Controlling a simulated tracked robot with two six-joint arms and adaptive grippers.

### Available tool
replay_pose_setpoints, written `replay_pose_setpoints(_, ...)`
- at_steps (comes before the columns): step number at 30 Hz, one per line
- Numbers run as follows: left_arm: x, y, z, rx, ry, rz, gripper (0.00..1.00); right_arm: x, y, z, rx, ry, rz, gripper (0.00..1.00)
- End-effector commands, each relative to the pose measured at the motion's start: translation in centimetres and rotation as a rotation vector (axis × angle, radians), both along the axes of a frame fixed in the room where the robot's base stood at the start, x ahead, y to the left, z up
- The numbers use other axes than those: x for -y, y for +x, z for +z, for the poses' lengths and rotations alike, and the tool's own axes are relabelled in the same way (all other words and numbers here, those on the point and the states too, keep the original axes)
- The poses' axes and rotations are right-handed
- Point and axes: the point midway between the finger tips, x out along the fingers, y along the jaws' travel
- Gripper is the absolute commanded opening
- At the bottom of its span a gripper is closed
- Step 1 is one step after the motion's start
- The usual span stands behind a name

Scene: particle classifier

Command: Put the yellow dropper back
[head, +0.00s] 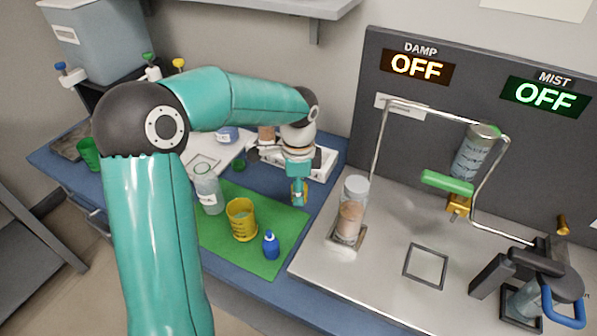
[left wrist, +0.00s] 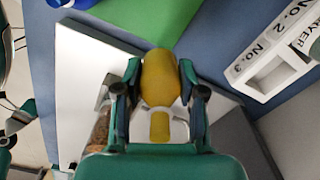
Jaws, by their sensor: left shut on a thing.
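My left gripper (head: 299,188) hangs over the back right corner of the green mat (head: 277,214) in the head view. It is shut on the yellow dropper (left wrist: 160,78), whose rounded yellow body shows between the two fingers in the left wrist view. In the head view only a small yellow part of it shows at the fingertips. A blue dropper bottle (head: 270,246) stands upright on the mat's front part, beside a yellow beaker (head: 241,218). My right gripper is not in view.
A clear labelled bottle (head: 208,190) stands left of the yellow beaker. A white labelled tray (head: 325,163) lies behind the gripper and shows in the left wrist view (left wrist: 262,75). The metal tray (head: 385,240) with a wire frame and a cylinder (head: 350,215) stands right.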

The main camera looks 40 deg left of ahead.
Motion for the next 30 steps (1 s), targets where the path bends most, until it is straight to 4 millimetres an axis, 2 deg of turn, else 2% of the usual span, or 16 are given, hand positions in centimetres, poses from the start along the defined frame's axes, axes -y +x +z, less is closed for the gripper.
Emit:
replay_pose_setpoints(1,0.0,-0.1,-1.1,-0.005,-0.001,-0.001,0.05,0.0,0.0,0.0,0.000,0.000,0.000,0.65)
replay_pose_setpoints(6,0.0,0.0,-3.5,-0.002,-0.001,0.001,0.05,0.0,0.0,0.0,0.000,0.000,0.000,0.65)
replay_pose_setpoints(14,0.1,0.1,-4.8,-0.001,0.001,-0.001,0.05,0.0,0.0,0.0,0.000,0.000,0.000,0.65)
replay_pose_setpoints(24,0.1,0.0,-8.4,-0.001,0.000,-0.002,0.05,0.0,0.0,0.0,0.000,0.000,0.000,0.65)
replay_pose_setpoints(30,0.1,0.1,-8.7,0.001,0.001,-0.002,0.05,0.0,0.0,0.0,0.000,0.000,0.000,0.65)
